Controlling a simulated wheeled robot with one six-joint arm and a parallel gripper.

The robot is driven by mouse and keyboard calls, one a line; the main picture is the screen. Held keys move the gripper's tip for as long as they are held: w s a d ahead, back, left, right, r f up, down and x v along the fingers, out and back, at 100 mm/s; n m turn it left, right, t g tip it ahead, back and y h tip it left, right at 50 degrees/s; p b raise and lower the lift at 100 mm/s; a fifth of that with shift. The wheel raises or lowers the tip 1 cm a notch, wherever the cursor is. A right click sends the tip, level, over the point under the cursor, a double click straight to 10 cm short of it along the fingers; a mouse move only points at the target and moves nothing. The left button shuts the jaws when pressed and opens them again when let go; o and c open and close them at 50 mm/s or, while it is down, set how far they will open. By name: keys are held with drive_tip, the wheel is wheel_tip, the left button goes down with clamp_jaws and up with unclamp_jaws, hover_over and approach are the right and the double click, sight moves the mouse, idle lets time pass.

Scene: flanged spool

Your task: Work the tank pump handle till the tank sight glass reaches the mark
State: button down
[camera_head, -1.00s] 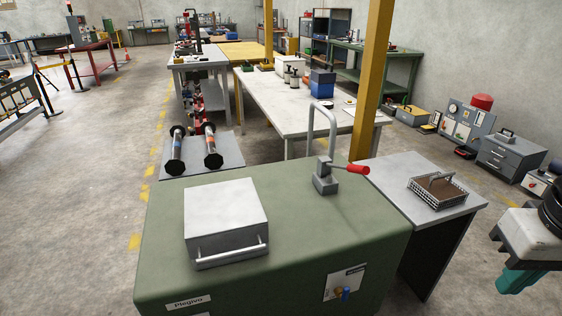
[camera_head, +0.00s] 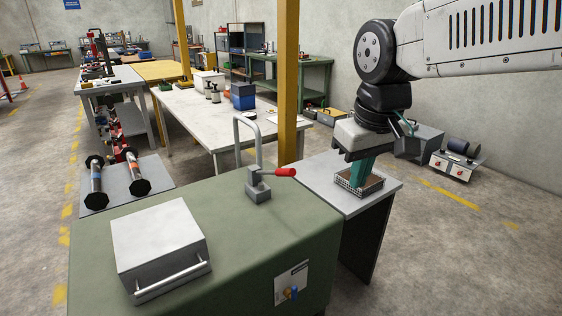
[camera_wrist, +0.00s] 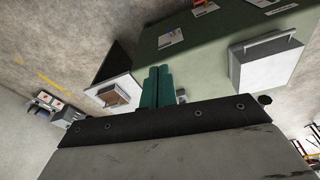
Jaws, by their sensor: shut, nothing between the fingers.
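The pump handle, a red grip (camera_head: 285,172) on a short lever, sticks out to the right from a grey pump block (camera_head: 257,190). A bent grey spout pipe rises behind it. The pump stands at the back right corner of the green tank (camera_head: 240,235). The sight glass cannot be made out in these views.
A grey lidded box (camera_head: 160,245) with a bar handle sits on the tank's left part. A yellow post (camera_head: 288,80) stands behind the pump. Open floor lies to the right.

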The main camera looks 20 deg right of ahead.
drive_tip(key=w+a+f+n+t, duration=0.1)
drive_tip(key=w+a, duration=0.1)
drive_tip(key=w, duration=1.5)
drive_tip(key=w+a+f+n+t, duration=0.1)
drive_tip(key=w+a+n, duration=0.1)
drive_tip(key=w, duration=1.4)
drive_tip(key=shift+w+a+f+n, duration=0.3)
drive_tip(key=shift+w+a, duration=0.05)
drive_tip(key=shift+a, duration=0.1)
hover_over(282, 170)
drive_tip(key=w+a, duration=0.1)
wheel_tip(282, 170, down, 9)
drive_tip(key=f, duration=0.2)
drive_tip(key=s+f, duration=0.1)
drive_tip(key=shift+d, duration=0.35)
drive_tip(key=shift+s+d+f, duration=0.15)
drive_tip(key=shift+f, duration=0.3)
